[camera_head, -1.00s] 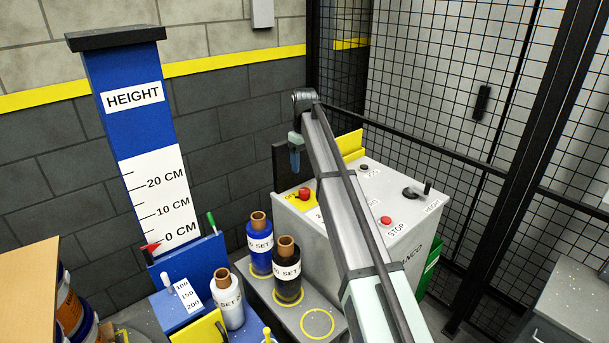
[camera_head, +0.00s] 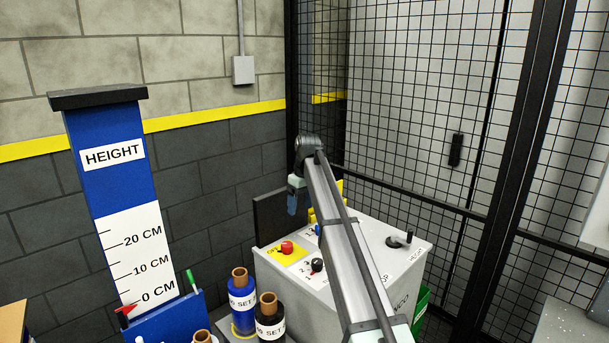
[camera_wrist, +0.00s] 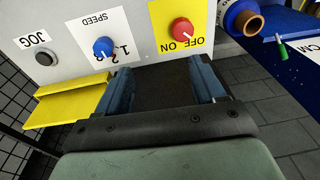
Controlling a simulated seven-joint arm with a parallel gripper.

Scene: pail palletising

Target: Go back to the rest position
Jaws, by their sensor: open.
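My gripper (camera_head: 296,197) hangs from the end of my raised arm, beyond the far edge of the grey control cabinet (camera_head: 290,278) in the head view. In the wrist view my gripper (camera_wrist: 162,82) has its two blue fingers well apart, with nothing held between them. A dark panel (camera_wrist: 163,88) shows behind the gap. The cabinet's panel has a red knob (camera_wrist: 182,31) marked OFF ON, a blue SPEED knob (camera_wrist: 103,47) and a JOG button (camera_wrist: 43,59). My arm hides part of the cabinet top in the head view.
A yellow part (camera_wrist: 72,110) lies close beside the left finger in the wrist view. Bottles (camera_head: 242,300) stand left of the cabinet, near a blue height gauge (camera_head: 105,185). A black mesh fence (camera_head: 420,110) stands behind and to the right.

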